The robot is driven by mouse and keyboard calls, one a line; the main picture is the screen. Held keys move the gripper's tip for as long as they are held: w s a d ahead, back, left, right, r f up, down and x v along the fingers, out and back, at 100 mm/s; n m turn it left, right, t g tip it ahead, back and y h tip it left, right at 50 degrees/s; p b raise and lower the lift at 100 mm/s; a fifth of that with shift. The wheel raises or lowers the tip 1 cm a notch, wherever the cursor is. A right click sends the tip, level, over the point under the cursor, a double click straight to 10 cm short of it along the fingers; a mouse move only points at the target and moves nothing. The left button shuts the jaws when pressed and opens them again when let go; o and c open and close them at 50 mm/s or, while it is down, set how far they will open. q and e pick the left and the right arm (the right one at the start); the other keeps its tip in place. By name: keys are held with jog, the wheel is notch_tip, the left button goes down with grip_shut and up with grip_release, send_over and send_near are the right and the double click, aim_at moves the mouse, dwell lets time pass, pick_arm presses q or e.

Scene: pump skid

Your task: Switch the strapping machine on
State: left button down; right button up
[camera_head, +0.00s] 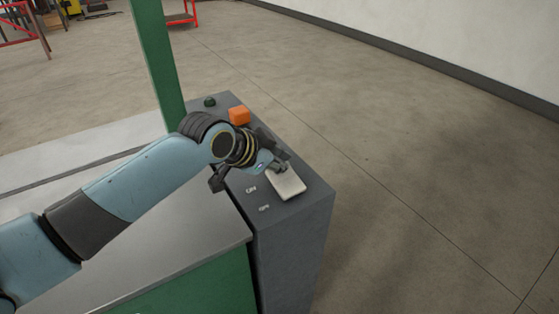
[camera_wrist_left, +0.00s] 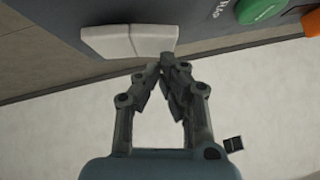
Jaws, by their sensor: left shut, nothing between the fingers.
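The strapping machine has a grey control box (camera_head: 293,237) at the right end of its metal table. A white rocker switch (camera_head: 288,186) sits on the top of the box; it also shows in the left wrist view (camera_wrist_left: 112,42). My left gripper (camera_head: 284,168) is shut and empty, with its fingertips at the far edge of the switch. In the left wrist view the closed fingertips (camera_wrist_left: 158,68) are close to the switch's edge; I cannot tell whether they touch. My right gripper is in neither view.
An orange button (camera_head: 239,115) and a green button (camera_head: 210,101) are on the box's far end. A green post (camera_head: 158,60) rises beside the box. The metal table (camera_head: 185,240) lies left of it. Open floor is to the right.

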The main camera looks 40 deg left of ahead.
pick_arm(q)
jog(key=shift+w+a+n+h+p, duration=0.15)
jog(key=shift+a+n+h+p, duration=0.2)
jog(key=shift+h+p, duration=0.1)
jog(key=shift+w+a+f+n+g+h, duration=0.15)
jog(key=shift+a+f+n+g+h, duration=0.15)
jog(key=shift+g, duration=0.2)
jog(key=shift+w+a+f+b, duration=0.1)
jog(key=shift+a+f+b, duration=0.2)
jog(key=shift+a, duration=0.05)
jog(key=shift+r, duration=0.1)
jog(key=shift+d, duration=0.15)
jog(key=shift+d+r+p, duration=0.2)
jog(key=shift+d+p, duration=0.1)
jog(key=shift+p, duration=0.2)
jog(key=shift+s+d, duration=0.3)
jog(key=shift+d, duration=0.05)
